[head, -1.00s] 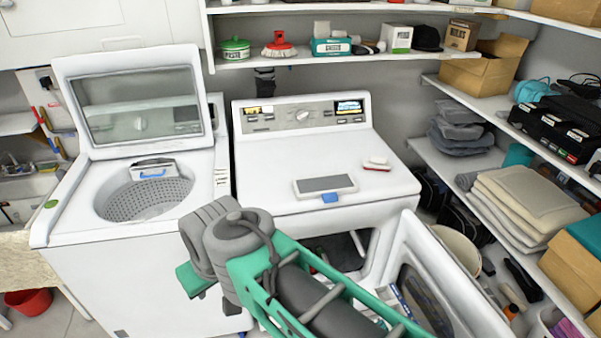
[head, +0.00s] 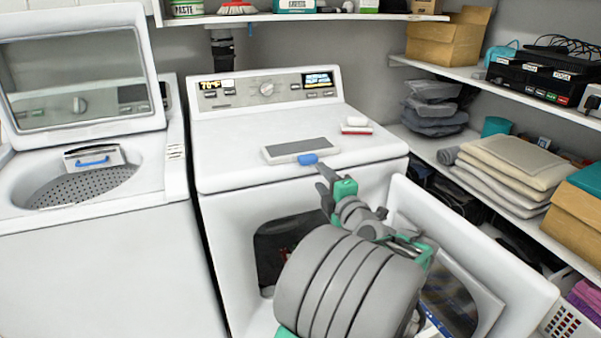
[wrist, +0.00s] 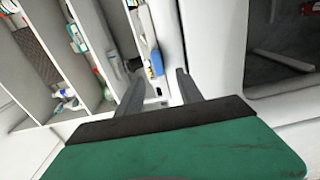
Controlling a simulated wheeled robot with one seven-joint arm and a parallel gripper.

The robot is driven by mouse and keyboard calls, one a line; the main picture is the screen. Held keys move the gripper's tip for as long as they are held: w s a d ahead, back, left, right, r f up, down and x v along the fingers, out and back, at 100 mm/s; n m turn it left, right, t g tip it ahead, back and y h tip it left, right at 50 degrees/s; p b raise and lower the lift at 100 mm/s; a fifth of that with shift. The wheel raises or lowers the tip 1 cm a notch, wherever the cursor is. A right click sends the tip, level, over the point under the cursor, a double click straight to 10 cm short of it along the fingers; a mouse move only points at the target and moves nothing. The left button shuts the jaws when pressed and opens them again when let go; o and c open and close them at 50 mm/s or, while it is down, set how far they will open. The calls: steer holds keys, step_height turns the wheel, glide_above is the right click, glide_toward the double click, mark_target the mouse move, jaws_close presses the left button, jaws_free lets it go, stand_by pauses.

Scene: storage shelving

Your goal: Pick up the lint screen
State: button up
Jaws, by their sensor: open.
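The lint screen (head: 300,149) lies flat on top of the dryer (head: 235,165). It has a grey mesh, a white frame and a blue handle (head: 307,159) at the dryer's front edge. My gripper (head: 324,178) is just below and in front of the handle in the head view, seemingly close to it. Its two dark fingers (wrist: 158,92) are apart with nothing between them in the wrist view. A small blue patch (wrist: 157,63) beyond the fingertips there looks like the handle; the rest of the screen is hard to make out.
The dryer door (head: 470,255) hangs open to the right of my arm. A red and white item (head: 356,126) lies on the dryer behind the screen. The washer (head: 90,250) stands left with its lid (head: 80,75) raised. Shelves with folded cloths (head: 510,165) line the right.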

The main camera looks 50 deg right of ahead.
mark_target(309, 163)
steer(key=p+x, duration=0.1)
steer(key=x, duration=0.2)
steer(key=p+x, duration=0.1)
steer(key=x, duration=0.3)
steer(key=shift+w+d+r, duration=0.15)
steer(key=shift+w+r, duration=0.05)
steer(key=shift+w, duration=0.05)
jaws_close()
stand_by(0.3)
